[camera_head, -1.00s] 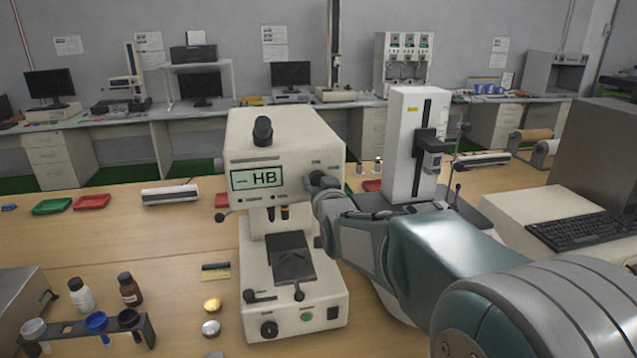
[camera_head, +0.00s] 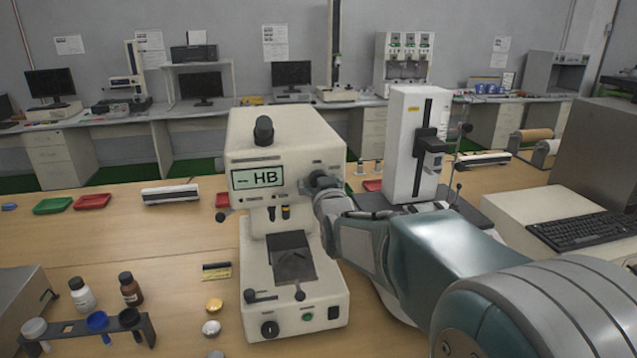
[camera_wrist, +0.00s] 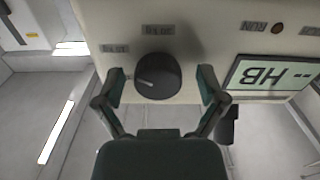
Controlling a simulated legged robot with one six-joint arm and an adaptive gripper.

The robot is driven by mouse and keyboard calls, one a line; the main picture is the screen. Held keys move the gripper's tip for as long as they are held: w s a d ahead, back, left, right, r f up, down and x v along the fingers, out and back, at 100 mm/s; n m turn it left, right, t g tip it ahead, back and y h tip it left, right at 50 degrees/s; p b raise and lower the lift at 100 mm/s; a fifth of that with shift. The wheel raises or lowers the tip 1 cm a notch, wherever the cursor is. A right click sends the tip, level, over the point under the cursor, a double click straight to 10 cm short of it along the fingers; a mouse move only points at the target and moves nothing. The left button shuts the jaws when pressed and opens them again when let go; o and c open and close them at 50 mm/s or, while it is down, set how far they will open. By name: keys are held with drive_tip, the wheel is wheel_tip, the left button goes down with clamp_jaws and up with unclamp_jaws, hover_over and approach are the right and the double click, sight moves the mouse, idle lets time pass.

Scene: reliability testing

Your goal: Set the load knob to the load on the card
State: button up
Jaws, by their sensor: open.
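The cream hardness tester (camera_head: 262,140) stands on the wooden bench, and its display (camera_head: 256,178) reads "-- HB". In the wrist view a round black knob (camera_wrist: 158,76) with a light pointer line sits between the two fingers of my gripper (camera_wrist: 161,86). The fingers are spread, with a visible gap on each side of the knob. The display (camera_wrist: 270,76) appears upside down there.
Two round pieces, one brass (camera_head: 214,305) and one silver (camera_head: 211,327), lie left of the tester. A white column instrument (camera_head: 412,140) stands close behind my arm.

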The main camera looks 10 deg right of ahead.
drive_tip(key=s, duration=1.2)
idle(0.6)
drive_tip(key=s+f+g, duration=0.5)
drive_tip(key=s+g, duration=0.1)
drive_tip(key=s, duration=0.6)
drive_tip(key=s+f+g, duration=0.6)
drive_tip(key=s, duration=0.6)
drive_tip(key=shift+m, duration=0.4)
